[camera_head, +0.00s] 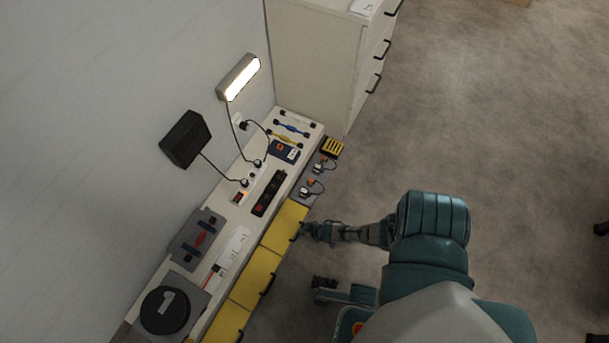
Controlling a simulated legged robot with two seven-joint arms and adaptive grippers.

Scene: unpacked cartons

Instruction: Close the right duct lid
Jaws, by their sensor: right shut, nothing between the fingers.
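Several yellow lids with dark handles run along the front of the white bench. The one at the upper end, which I take as the right duct lid (284,226), looks level with its neighbours; I cannot tell whether it is fully closed. A middle yellow lid (257,271) and a lower yellow lid (228,320) follow below it. My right gripper (306,230) is shut and empty, at the outer edge of the upper lid by its handle; contact cannot be made out. My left gripper (320,289) is small and dark, apart from the lids, its fingers unclear.
The bench top (225,210) carries a power strip (268,193), a blue box (285,151), plugs and a round black disc (166,310). A lit lamp (238,77) and black box (186,139) are by the wall. A drawer cabinet (313,55) stands above.

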